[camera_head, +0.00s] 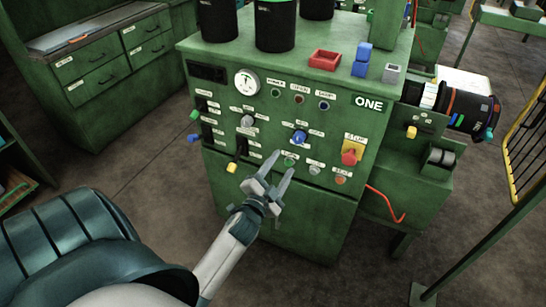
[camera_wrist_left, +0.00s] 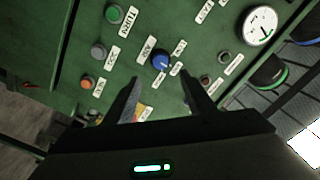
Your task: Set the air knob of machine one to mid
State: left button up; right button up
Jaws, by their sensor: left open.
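Machine one is the green cabinet (camera_head: 275,215) in the middle of the head view, with a white ONE sign. A blue knob (camera_head: 299,138) is on its front panel, ringed by small white labels; one seems to read AIR, but the others are too small to read. It also shows in the left wrist view (camera_wrist_left: 160,62), ahead and between the fingers, and its exact setting is unclear. My left gripper (camera_head: 281,167) is open and empty, just below and left of the blue knob, apart from it. My right gripper is not in view.
A grey knob (camera_head: 247,121) sits left of the blue one. A yellow-backed red button (camera_head: 350,152) is to its right. Small green, grey and orange buttons (camera_head: 340,180) lie below. A round gauge (camera_head: 246,83) is at upper left. A red handle (camera_head: 388,205) juts out low right.

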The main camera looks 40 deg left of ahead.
pick_arm(q)
jog(key=shift+b+v, duration=0.5)
jog(key=shift+v, duration=2.15)
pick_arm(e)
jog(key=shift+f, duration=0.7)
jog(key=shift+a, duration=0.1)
pick_arm(q)
jog(key=s+d+f+n+g+h, duration=0.1)
jog(key=s+d+f+g, duration=0.25)
jog(key=f, duration=0.95)
jog(key=s+d+f+n+g+h, duration=0.15)
jog(key=s+f, duration=0.35)
jog(key=f, duration=0.9)
jog(key=s+d+f+g+h, duration=0.1)
jog(key=s+d+f+g, duration=0.3)
jog(key=f, duration=0.9)
jog(key=s+d+f+g, duration=0.1)
jog(key=s+f+g, duration=0.1)
jog(key=s+f, duration=0.4)
jog(key=s+d+f+n+g, duration=0.1)
jog(key=s+f+g, duration=0.2)
jog(key=s, duration=1.3)
jog(key=s+d+f+n+g, duration=0.1)
jog(key=s+f+g, duration=0.1)
jog(key=s+f, duration=0.8)
jog(key=shift+s+d+g, duration=0.3)
jog(key=shift+s+d, duration=0.1)
jog(key=shift+s, duration=0.1)
